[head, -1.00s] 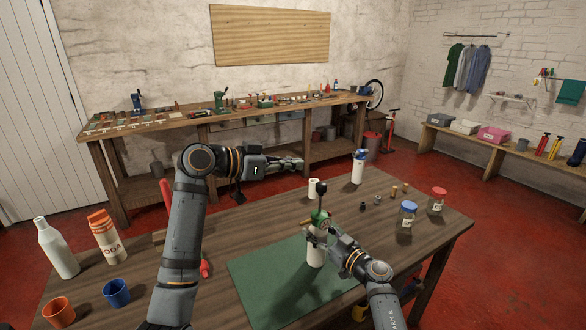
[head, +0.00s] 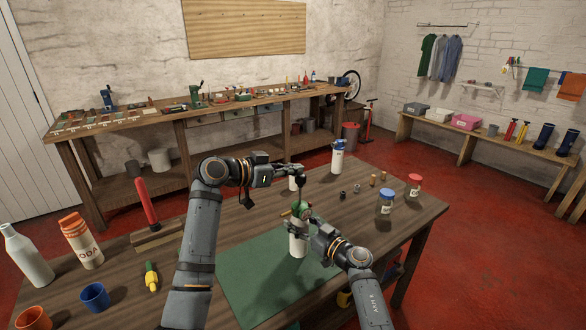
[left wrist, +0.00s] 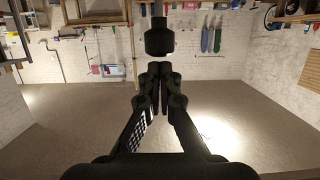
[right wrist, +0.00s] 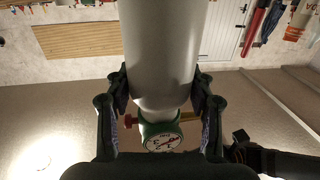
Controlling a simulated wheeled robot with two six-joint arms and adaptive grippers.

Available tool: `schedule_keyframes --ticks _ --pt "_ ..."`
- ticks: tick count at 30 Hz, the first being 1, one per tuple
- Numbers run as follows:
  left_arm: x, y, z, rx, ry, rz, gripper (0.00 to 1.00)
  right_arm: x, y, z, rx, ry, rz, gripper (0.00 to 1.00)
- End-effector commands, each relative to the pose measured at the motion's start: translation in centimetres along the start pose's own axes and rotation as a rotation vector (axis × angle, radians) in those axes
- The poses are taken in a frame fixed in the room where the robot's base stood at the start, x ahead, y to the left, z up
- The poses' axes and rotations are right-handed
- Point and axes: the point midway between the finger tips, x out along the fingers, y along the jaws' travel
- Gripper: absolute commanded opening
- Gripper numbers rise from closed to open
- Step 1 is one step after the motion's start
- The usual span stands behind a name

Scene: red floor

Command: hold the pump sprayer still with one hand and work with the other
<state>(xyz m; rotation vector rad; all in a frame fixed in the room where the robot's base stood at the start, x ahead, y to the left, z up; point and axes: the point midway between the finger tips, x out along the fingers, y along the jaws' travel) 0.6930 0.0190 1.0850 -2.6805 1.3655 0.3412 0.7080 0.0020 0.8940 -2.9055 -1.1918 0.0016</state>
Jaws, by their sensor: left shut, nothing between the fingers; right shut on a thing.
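The pump sprayer stands upright on the green mat (head: 262,276). It has a white body (head: 298,245), a green collar with a dial gauge (right wrist: 162,142) and a black plunger knob (head: 300,182) on top. My right gripper (head: 297,228) is shut on the white body (right wrist: 165,60), one finger on each side in the right wrist view. My left gripper (head: 299,170) is shut and empty, its tips at the knob's top. In the left wrist view the closed fingertips (left wrist: 161,66) sit just short of the black knob (left wrist: 159,40); contact is unclear.
A white bottle with a blue top (head: 338,158), a blue-lidded jar (head: 386,203) and a red-lidded jar (head: 414,187) stand behind and right. A red-handled tool (head: 147,203), a yellow-green tool (head: 151,277), bottles and cups (head: 95,297) lie left. The mat's front is clear.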

Motion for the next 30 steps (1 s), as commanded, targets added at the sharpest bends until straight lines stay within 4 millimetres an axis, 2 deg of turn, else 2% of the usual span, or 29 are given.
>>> schedule_keyframes --ticks 2,9,13,25,28,30 --pt "0.1 0.0 0.6 -0.001 -0.002 0.001 0.0 0.0 0.0 0.0 -0.001 0.001 0.001 0.06" --pt "1.3 0.0 5.2 -0.005 -0.004 0.001 0.0 0.0 0.0 -0.1 -0.001 0.001 0.0 0.06" --pt "1.6 0.0 6.5 -0.003 -0.002 0.001 0.0 0.0 0.0 -0.1 0.0 0.001 0.0 0.06" --pt "1.6 0.0 6.8 -0.003 -0.007 0.001 0.0 0.0 0.0 -0.1 0.0 0.002 0.0 0.06" --pt "1.4 0.0 5.8 -0.001 -0.005 0.001 0.0 0.0 0.0 -0.1 0.0 0.003 -0.001 0.06" --pt "1.0 0.0 4.3 0.002 0.0 -0.001 0.0 0.0 0.0 -0.1 0.0 0.003 0.0 0.06"
